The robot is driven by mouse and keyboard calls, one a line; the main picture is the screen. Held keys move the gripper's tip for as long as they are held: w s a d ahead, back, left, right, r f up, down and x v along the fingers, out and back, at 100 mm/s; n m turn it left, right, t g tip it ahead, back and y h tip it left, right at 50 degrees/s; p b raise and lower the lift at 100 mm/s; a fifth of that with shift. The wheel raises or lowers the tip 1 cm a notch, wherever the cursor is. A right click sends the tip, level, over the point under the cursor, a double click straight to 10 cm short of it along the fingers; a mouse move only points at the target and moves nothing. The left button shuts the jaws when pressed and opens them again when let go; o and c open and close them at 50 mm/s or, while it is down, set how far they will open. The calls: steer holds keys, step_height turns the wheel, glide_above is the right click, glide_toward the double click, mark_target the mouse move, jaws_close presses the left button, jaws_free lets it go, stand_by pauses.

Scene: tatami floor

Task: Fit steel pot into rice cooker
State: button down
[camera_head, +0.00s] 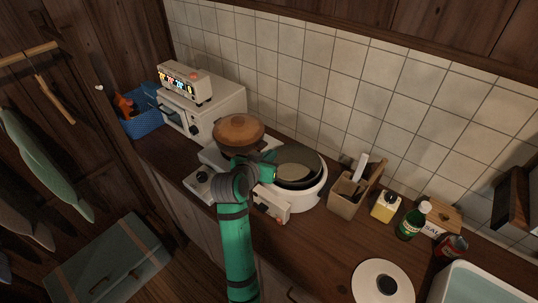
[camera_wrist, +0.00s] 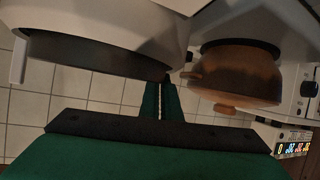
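The white rice cooker (camera_head: 312,198) stands on the counter in the head view. The dark steel pot (camera_head: 300,160) is in its opening, with its rim showing above the cooker's rim; I cannot tell whether it is fully seated. My gripper (camera_head: 271,160) is at the pot's left edge. In the wrist view, which looks upside down, the pot's dark wall (camera_wrist: 95,52) shows at the left, and the fingers (camera_wrist: 160,92) are nearly together where the pot's edge ends. They look closed on the rim, though the contact is partly hidden.
A brown lidded pot (camera_head: 238,131) on the stove is close left of my gripper. A white toaster oven (camera_head: 222,108) stands behind it. A utensil holder (camera_head: 345,190), a yellow container (camera_head: 385,206) and a green bottle (camera_head: 413,221) stand right. A white lid (camera_head: 368,272) lies in front.

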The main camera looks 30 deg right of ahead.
steer(key=shift+f, duration=0.1)
stand_by(0.4)
steer(key=c, duration=1.9)
jaws_free()
steer(key=shift+w, duration=0.2)
steer(key=shift+d, duration=0.15)
steer(key=shift+a, duration=0.3)
steer(key=shift+s+d+f, duration=0.1)
steer(key=shift+s+f, duration=0.05)
steer(key=shift+s, duration=0.05)
